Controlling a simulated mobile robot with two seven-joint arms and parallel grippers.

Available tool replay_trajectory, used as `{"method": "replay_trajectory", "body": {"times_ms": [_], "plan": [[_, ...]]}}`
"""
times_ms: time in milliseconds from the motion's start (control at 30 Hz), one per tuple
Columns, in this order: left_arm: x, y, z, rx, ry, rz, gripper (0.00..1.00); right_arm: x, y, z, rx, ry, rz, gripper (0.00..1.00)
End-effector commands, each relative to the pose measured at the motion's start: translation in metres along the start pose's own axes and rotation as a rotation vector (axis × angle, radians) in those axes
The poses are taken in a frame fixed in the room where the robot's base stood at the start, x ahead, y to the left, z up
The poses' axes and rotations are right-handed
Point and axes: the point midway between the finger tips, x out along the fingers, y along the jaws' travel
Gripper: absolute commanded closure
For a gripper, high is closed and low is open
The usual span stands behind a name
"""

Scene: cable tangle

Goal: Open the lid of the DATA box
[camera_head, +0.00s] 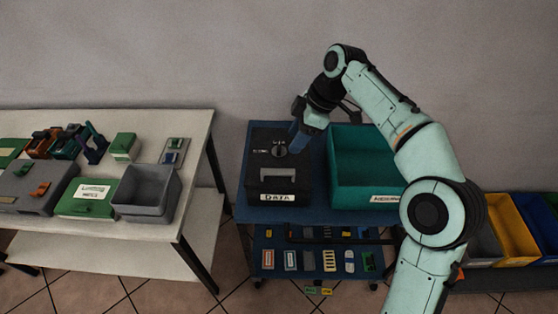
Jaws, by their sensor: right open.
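The DATA box (262,175) is a black box on the blue cart, with a white DATA label (277,197) on its front. My right gripper (298,149) points down at the right rear of the box, close to the lid. It is open with nothing seen in it; whether it touches the box cannot be told. My left gripper is not in view.
A teal open bin (362,190) stands right beside the box. The cart's lower shelf (318,262) holds several small parts. A white table (140,232) on the left carries a grey bin (147,205) and devices. Yellow and blue bins (508,228) stand at right.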

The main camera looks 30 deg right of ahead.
Motion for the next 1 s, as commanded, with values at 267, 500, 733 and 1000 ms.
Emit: {"method": "replay_trajectory", "body": {"times_ms": [267,500,733,1000], "plan": [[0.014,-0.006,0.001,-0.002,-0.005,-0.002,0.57,0.06,-0.001,0.002,0.001,-0.001,-0.006,0.51],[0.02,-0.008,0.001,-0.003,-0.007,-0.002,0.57,0.103,-0.001,0.001,0.002,-0.001,-0.004,0.51],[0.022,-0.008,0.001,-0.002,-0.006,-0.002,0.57,0.121,0.0,0.0,0.001,0.001,-0.001,0.51],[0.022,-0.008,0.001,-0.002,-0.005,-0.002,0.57,0.122,0.0,0.0,0.001,0.001,-0.001,0.51]]}}
